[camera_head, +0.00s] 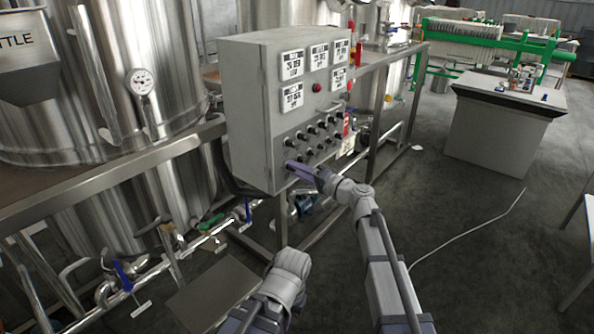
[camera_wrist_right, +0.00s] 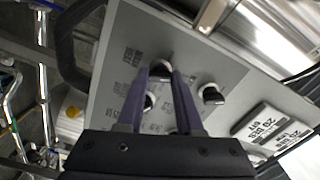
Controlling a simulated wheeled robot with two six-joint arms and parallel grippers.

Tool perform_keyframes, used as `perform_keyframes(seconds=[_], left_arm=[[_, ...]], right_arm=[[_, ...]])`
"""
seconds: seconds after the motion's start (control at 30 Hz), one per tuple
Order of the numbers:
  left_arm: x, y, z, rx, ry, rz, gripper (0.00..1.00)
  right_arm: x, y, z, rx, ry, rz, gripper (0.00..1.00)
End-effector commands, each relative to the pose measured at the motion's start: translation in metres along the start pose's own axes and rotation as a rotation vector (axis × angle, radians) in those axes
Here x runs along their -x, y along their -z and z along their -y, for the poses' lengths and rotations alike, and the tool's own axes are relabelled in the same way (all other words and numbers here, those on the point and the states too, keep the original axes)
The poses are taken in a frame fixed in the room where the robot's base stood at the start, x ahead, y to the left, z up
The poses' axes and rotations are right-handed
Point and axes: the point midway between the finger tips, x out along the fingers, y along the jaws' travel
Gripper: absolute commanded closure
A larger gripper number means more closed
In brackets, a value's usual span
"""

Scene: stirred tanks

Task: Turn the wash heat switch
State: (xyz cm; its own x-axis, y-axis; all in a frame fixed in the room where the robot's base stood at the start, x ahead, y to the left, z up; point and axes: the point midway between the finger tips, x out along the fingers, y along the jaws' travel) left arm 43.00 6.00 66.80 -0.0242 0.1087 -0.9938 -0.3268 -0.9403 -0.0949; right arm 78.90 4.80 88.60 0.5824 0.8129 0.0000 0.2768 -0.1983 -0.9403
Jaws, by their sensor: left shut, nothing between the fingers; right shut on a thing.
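The grey control cabinet (camera_head: 250,110) in the head view carries rows of black switch knobs below its displays. My right gripper (camera_head: 303,171) reaches the bottom row near the cabinet's front left corner. In the right wrist view, my right gripper (camera_wrist_right: 160,78) has its purple fingers shut on a black switch knob (camera_wrist_right: 160,68). The lettering beside it is too small to read, so I cannot confirm it is the wash heat switch. My left gripper (camera_head: 290,264) is low in front of the cabinet, shut and away from it; its fingertips are hard to make out.
Another knob (camera_wrist_right: 212,95) sits close to the held one. A red button (camera_head: 317,88) is above the knob rows. Steel tanks (camera_head: 150,90) and a metal frame rail (camera_head: 385,60) flank the cabinet. Open floor (camera_head: 450,220) lies to the right.

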Motion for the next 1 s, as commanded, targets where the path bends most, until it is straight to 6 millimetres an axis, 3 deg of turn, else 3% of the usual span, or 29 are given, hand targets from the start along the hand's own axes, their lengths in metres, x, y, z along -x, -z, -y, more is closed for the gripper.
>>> perform_keyframes(seconds=[0.17,0.2,0.43,0.73,1.0], left_arm=[[0.000,0.000,0.000,0.000,0.000,0.000,1.00],[0.000,0.000,0.000,0.000,0.000,0.000,1.00],[0.000,0.000,0.000,0.000,0.000,0.000,1.00],[0.000,0.000,0.000,0.000,0.000,0.000,1.00],[0.000,0.000,0.000,0.000,0.000,0.000,1.00]], right_arm=[[0.000,0.000,0.000,0.001,0.000,-0.001,1.00],[0.000,0.000,0.000,0.001,0.000,-0.001,0.62],[0.000,0.000,0.000,0.002,0.000,0.000,0.36],[0.004,0.000,0.000,0.002,0.000,-0.001,0.35],[0.045,-0.001,0.000,0.002,-0.001,-0.003,0.35]])
